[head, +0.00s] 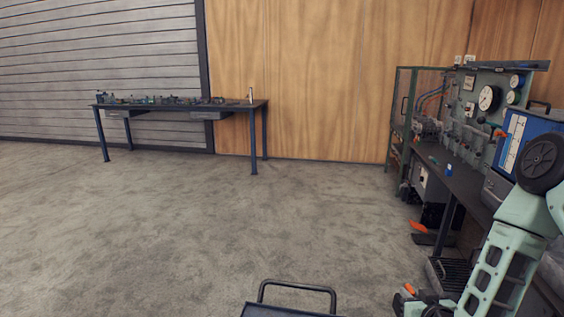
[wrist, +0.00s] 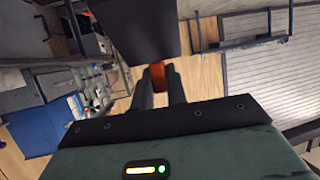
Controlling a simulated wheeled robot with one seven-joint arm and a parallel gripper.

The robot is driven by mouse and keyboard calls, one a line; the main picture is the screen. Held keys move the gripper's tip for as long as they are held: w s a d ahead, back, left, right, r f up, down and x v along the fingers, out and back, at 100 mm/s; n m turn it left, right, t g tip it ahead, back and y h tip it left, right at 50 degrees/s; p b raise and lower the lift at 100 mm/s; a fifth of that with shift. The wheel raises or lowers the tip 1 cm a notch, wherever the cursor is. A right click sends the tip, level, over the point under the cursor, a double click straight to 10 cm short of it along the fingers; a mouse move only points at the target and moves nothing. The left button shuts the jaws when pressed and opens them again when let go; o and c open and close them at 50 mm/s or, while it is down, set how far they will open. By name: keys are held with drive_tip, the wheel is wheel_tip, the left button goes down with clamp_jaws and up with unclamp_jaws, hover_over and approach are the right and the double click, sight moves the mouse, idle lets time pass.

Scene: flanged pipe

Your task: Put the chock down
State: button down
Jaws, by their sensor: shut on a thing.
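In the wrist view my gripper (wrist: 158,80) is shut, with an orange piece between its two dark fingers. A large dark block is right at the fingertips, joined or very close to the orange piece; together they look like the chock (wrist: 139,28). The chock is held off the floor, and its far side is hidden.
A workbench (head: 455,172) with a gauge panel (head: 487,97) and a blue box runs along the right. Orange-and-dark items (head: 417,226) lie on the floor beside it. A long table (head: 180,103) with small parts stands far left.

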wheel_tip(320, 180, up, 6)
drive_tip(key=p, duration=0.4)
drive_tip(key=v, duration=0.5)
drive_tip(key=shift+r, duration=0.2)
